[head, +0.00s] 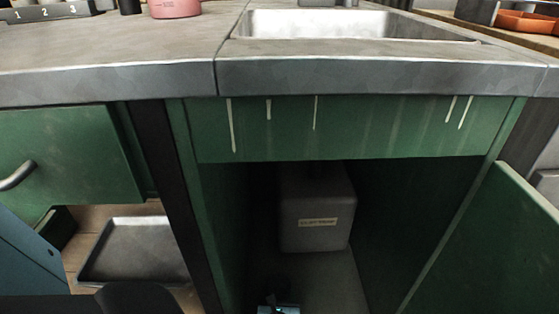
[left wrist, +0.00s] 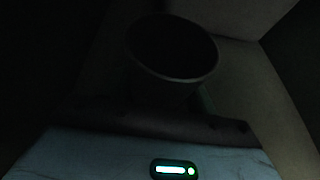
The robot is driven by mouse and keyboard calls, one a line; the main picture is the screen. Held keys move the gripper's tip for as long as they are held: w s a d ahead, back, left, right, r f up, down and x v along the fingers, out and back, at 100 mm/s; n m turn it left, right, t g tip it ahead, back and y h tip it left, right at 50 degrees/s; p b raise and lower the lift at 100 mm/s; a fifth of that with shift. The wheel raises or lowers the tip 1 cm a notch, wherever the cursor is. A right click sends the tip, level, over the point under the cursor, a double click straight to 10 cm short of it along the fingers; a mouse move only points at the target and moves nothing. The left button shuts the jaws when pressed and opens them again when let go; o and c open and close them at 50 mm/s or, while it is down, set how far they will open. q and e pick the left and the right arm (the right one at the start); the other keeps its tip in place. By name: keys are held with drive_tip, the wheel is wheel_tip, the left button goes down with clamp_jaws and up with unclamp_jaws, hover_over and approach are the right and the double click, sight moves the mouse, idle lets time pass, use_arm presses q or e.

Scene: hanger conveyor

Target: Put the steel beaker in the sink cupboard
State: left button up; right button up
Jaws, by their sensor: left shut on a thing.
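The sink cupboard (head: 190,190) is green and stands below the sink, with its door (head: 490,245) swung open at the right. My left gripper (head: 278,306) shows only in part at the bottom edge of the head view, low at the cupboard's opening. In the dark left wrist view, the steel beaker (left wrist: 165,75) shows its round open rim just ahead of the gripper (left wrist: 160,115), which is shut on it. The beaker cannot be made out in the head view. The beaker's base is hidden, so I cannot tell whether it touches the floor. My right gripper is out of view.
A grey labelled box (head: 315,215) stands deeper inside the cupboard. Dark floor (head: 335,285) shows in front of it. The sink (head: 320,24) and worktop (head: 110,55) are above. A metal tray (head: 135,250) lies at the lower left, below a green drawer (head: 65,155).

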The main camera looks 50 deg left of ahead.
use_arm(q)
drive_tip(key=shift+f, duration=0.15)
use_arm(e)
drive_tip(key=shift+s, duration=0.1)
use_arm(q)
drive_tip(key=o, duration=1.1)
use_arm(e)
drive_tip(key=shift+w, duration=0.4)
use_arm(q)
drive_tip(key=p+v, duration=0.5)
drive_tip(key=v, duration=0.6)
drive_tip(key=shift+r+p, duration=0.3)
drive_tip(key=shift+p, duration=0.05)
drive_tip(key=shift+s+d+r, duration=0.1)
drive_tip(key=shift+s+d, duration=0.2)
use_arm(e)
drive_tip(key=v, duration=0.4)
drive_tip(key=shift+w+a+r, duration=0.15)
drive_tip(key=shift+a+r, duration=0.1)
